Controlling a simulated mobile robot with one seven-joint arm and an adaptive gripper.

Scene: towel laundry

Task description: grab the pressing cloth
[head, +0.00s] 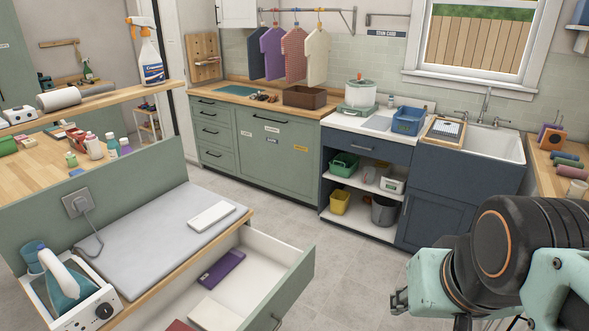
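A flat white rectangular piece (212,216) lies on the grey pressing pad (140,240) at the left. In the open drawer (270,240) under it lie a purple folded piece (221,268), a pale flat piece (214,315) and a red piece (180,326) cut by the lower edge. I cannot tell for sure which of these is the pressing cloth. My arm is at the lower right, away from the pad and drawer. A small dark part (400,301) at its left end may belong to my gripper; its fingers and opening cannot be made out.
A steam iron (62,277) stands on its base at the lower left, its cord running to a panel socket (76,204). The open drawer juts into the floor space. Grey floor (330,265) is clear between it and the blue sink cabinets (437,208).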

